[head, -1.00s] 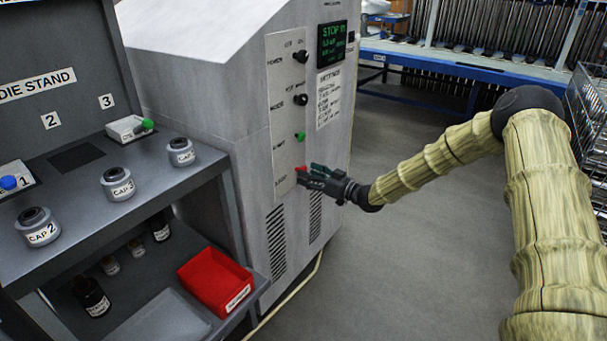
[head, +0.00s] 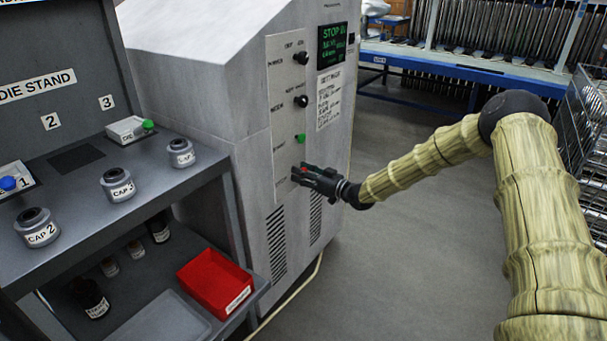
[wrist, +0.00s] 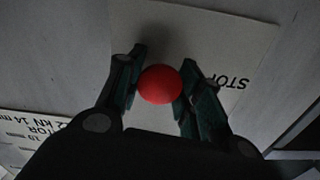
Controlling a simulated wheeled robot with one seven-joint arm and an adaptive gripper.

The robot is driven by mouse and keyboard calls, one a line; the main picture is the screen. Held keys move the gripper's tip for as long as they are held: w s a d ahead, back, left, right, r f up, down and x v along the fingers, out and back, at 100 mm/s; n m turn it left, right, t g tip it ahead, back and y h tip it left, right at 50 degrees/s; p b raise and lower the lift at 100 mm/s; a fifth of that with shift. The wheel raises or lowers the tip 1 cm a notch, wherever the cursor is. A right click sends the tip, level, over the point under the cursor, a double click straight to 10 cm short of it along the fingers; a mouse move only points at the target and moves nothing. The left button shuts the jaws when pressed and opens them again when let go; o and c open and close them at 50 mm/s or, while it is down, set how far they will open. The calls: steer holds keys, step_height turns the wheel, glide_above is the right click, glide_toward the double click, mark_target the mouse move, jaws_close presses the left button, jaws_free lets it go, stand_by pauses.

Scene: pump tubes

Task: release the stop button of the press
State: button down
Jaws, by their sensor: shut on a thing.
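The red stop button (wrist: 160,85) sits on the press's control plate, with the STOP lettering beside it in the wrist view. My gripper (wrist: 160,88) has one finger on each side of the button and is shut on it. In the head view my gripper (head: 301,172) reaches the lower part of the control panel (head: 285,120) from the right. Only a bit of the button's red (head: 304,169) shows there between the fingers. The press (head: 205,90) is a large light-grey cabinet.
Above the stop button are a green button (head: 300,138), two black knobs and a dark display (head: 332,44) with green text. The die stand (head: 75,190) with several caps and a red bin (head: 215,281) is at left. Floor to the right is open.

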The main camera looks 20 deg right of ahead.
steer(key=shift+p+v, duration=0.4)
steer(key=shift+v, duration=0.45)
steer(key=shift+d, duration=0.15)
steer(key=c, duration=0.9)
jaws_free()
steer(key=shift+d, duration=0.15)
steer(key=shift+c, duration=0.2)
steer(key=v, duration=1.1)
steer(key=shift+s, duration=0.35)
steer(key=shift+d, duration=0.1)
steer(key=shift+f, duration=0.1)
